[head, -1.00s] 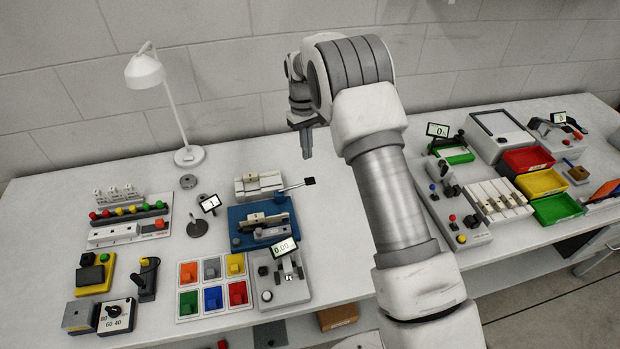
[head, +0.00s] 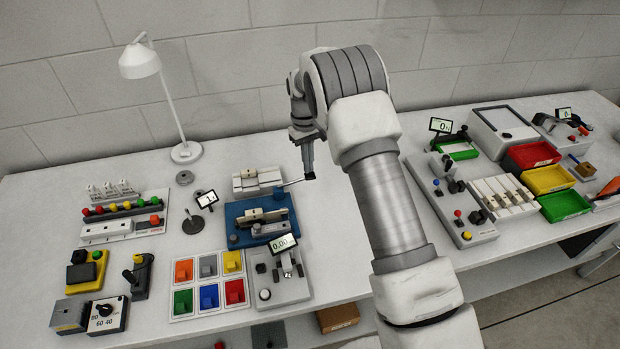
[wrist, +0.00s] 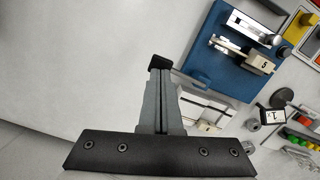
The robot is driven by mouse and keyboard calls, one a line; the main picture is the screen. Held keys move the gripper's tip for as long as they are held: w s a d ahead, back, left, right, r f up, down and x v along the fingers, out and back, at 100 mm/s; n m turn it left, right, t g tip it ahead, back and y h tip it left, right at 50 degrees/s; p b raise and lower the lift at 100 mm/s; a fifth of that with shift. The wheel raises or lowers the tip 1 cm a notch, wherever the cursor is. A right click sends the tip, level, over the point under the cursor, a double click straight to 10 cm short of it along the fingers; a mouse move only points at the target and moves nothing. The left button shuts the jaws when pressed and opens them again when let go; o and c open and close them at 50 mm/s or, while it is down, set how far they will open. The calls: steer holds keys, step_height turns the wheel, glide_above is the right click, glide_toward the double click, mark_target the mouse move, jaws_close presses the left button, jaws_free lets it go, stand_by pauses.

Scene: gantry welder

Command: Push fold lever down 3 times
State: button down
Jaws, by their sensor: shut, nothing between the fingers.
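The fold lever is a thin rod with a black knob (head: 309,176). In the wrist view the black knob (wrist: 158,64) shows at the end of the grey fingers (wrist: 160,85). The fingers hide part of the rod and the pale block.
A grey unit with a 0.00 display (head: 283,243) stands in front of the blue fixture. A small round-based display (head: 206,198) and a white lamp (head: 186,152) stand to the left. Coloured tiles (head: 209,285) lie front left. Bare table lies right of the knob.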

steer(key=shift+f, duration=0.1)
step_height(320, 180, down, 4)
steer(key=b, duration=0.2)
steer(key=shift+b, duration=0.35)
steer(key=shift+r, duration=0.2)
steer(key=w, duration=0.1)
steer(key=w+a+r+p, duration=0.1)
steer(key=shift+w+a, duration=0.2)
steer(key=shift+w, duration=0.15)
steer(key=shift+r, duration=0.1)
step_height(320, 180, up, 17)
steer(key=w, duration=0.1)
steer(key=shift+w+a, duration=0.25)
steer(key=shift+a, duration=0.15)
steer(key=shift+p, duration=0.3)
